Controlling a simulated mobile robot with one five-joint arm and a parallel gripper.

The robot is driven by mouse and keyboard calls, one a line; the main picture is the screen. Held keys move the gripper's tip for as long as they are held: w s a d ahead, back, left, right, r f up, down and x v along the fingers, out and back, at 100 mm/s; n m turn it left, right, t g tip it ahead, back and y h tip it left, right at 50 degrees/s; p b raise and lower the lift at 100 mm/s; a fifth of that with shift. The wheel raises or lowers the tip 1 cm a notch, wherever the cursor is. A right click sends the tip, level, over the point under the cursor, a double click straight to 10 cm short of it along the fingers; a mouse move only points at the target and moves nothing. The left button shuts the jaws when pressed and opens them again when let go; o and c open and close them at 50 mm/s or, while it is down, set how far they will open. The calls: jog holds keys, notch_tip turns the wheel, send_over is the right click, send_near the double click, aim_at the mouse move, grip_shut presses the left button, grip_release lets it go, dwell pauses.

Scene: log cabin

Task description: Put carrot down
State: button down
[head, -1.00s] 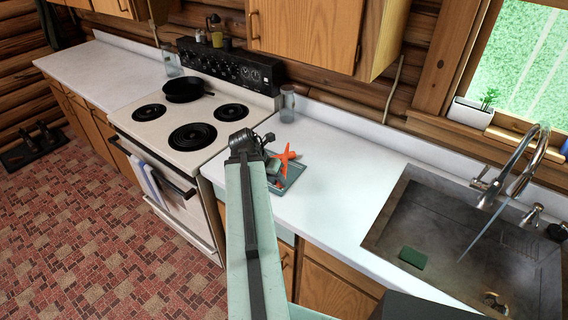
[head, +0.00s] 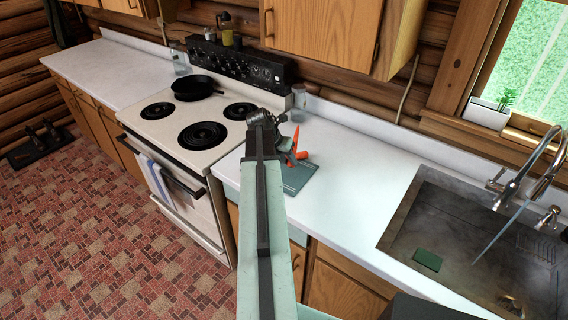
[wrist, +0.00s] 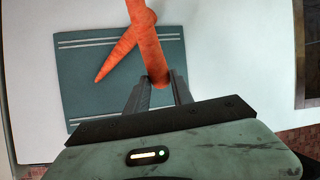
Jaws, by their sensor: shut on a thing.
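Two orange carrots show in the wrist view. The held carrot (wrist: 152,55) runs up from between my fingertips (wrist: 160,88). The other carrot (wrist: 115,58) slants down to the left, its narrow tip over the teal board (wrist: 75,95), and meets the held one near the top. My gripper is shut on the first carrot, over the board's right side. In the head view, the carrots (head: 301,156) show beside my gripper (head: 284,147), above the board (head: 303,181) on the white counter. My arm hides part of them. I cannot tell whether the held carrot touches the board.
The stove (head: 190,122) with a black pan (head: 195,88) is to the left. A glass jar (head: 299,97) stands behind near the wall. The sink (head: 450,235) with a green sponge (head: 428,260) is to the right. The counter between board and sink is clear.

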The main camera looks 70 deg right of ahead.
jog(key=shift+w+d, duration=0.3)
jog(key=shift+d, duration=0.35)
jog(key=f+b, duration=0.4)
jog(key=shift+s, duration=0.2)
jog(key=shift+w+a+r, duration=0.2)
jog(key=shift+w, duration=0.1)
jog(key=shift+f, duration=0.25)
jog(key=c, duration=1.1)
grip_release()
jog(key=shift+r, duration=0.1)
